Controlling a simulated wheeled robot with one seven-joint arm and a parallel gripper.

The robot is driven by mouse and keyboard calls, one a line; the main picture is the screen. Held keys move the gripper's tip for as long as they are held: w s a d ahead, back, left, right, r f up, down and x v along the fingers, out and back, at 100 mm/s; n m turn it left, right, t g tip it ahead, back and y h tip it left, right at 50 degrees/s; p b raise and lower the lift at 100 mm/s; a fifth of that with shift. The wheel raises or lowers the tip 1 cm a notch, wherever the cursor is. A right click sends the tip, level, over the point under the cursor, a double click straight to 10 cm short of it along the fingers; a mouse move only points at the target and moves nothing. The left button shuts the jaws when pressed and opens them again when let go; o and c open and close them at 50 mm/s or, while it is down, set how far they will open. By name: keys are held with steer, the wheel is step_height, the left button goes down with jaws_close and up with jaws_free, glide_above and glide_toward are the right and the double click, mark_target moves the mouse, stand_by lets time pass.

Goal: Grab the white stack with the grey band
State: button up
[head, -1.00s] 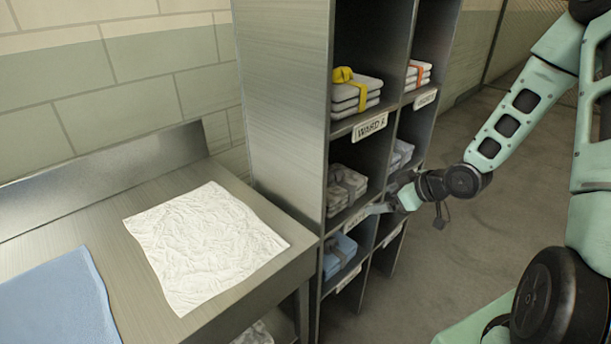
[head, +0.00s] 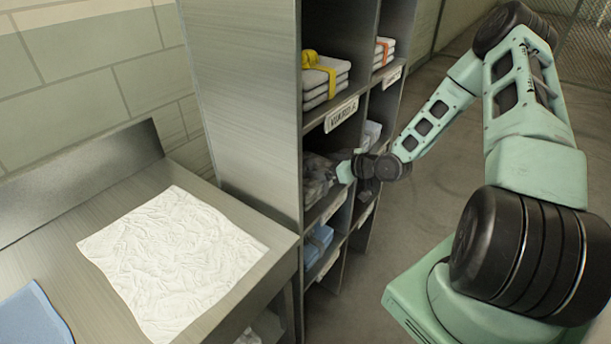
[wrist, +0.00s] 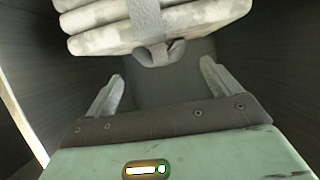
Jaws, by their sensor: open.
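The white stack with the grey band (wrist: 155,22) fills the top of the wrist view, its folded layers lying flat and the band running down its front to a small knot. In the head view the stack (head: 317,172) is in the middle compartment of the left column, partly hidden by my gripper and shadow. My gripper (wrist: 162,88) is open and empty. Its fingertips point into the compartment, and the stack shows beyond them without visible contact. In the head view my gripper (head: 345,172) is at that compartment's opening.
A white stack with a yellow band (head: 324,78) is in the compartment above, a blue stack (head: 317,243) below. An orange-banded stack (head: 382,53) is in the right column. Shelf walls stand close on both sides. A crumpled white cloth (head: 170,260) lies on the metal table (head: 90,225).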

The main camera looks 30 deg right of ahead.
mark_target(307, 161)
steer(key=shift+x, duration=0.85)
steer(key=p+x, duration=0.2)
steer(key=x, duration=0.1)
steer(key=p+x, duration=0.1)
steer(key=shift+w+a+r, duration=0.25)
steer(key=shift+w+a, duration=0.05)
steer(key=shift+w, duration=0.1)
steer(key=shift+w+f, duration=0.25)
steer(key=shift+w, duration=0.1)
steer(key=shift+r, duration=0.1)
jaws_close()
steer(key=shift+r, duration=0.15)
